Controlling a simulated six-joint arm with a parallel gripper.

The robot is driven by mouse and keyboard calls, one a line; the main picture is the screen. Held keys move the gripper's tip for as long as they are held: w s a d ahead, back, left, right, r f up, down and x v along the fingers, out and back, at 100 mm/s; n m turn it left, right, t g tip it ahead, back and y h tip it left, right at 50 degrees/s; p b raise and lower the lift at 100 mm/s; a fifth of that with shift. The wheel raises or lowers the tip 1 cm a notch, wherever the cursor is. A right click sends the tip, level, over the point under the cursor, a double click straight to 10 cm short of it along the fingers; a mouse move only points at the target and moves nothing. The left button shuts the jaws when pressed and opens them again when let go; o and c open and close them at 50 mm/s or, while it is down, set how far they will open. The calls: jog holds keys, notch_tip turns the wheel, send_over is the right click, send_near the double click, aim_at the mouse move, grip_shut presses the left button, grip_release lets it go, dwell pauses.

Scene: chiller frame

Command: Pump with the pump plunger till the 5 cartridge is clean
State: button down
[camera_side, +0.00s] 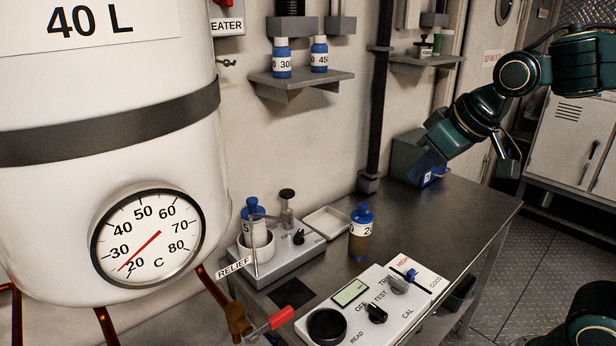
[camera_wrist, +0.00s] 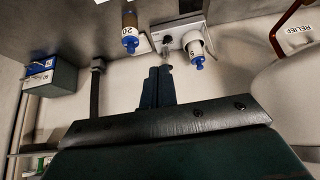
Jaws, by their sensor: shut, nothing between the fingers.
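The 5 cartridge (camera_side: 256,228), with a blue cap, stands upright in a white cup on the grey pump unit (camera_side: 290,262). The cup and a thin metal tube hide part of it, so its cleanness cannot be told. It also shows in the wrist view (camera_wrist: 195,48). The pump plunger (camera_side: 287,195) has a dark knob on a pale shaft and stands raised behind the cartridge. My gripper (camera_side: 424,165) is shut and empty, well right of the plunger and above the bench. In the wrist view its fingers (camera_wrist: 159,70) point toward the pump unit.
A blue-capped cartridge with brown contents (camera_side: 360,240), marked 20 in the wrist view, stands right of the pump unit. An empty white tray (camera_side: 327,222) lies behind it. A test panel (camera_side: 352,318) is in front. A dark bin (camera_side: 407,155) stands at the back right near my gripper.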

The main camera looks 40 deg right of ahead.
jog(key=s+f+g, duration=0.1)
jog(key=s+f, duration=0.1)
jog(key=s, duration=1.1)
jog(key=shift+f, duration=0.4)
jog(key=shift+w, duration=0.2)
jog(key=w+r+t, duration=0.2)
jog(key=w+r, duration=0.1)
jog(key=w, duration=1.8)
jog(key=w+f, duration=0.3)
jog(key=w, duration=0.7)
jog(key=w+f+t, duration=0.1)
jog(key=w+f, duration=0.3)
jog(key=w, duration=0.6)
jog(key=shift+w+f, duration=0.2)
jog(key=shift+w, duration=0.1)
jog(key=shift+w+f, duration=0.1)
jog(key=shift+f, duration=0.05)
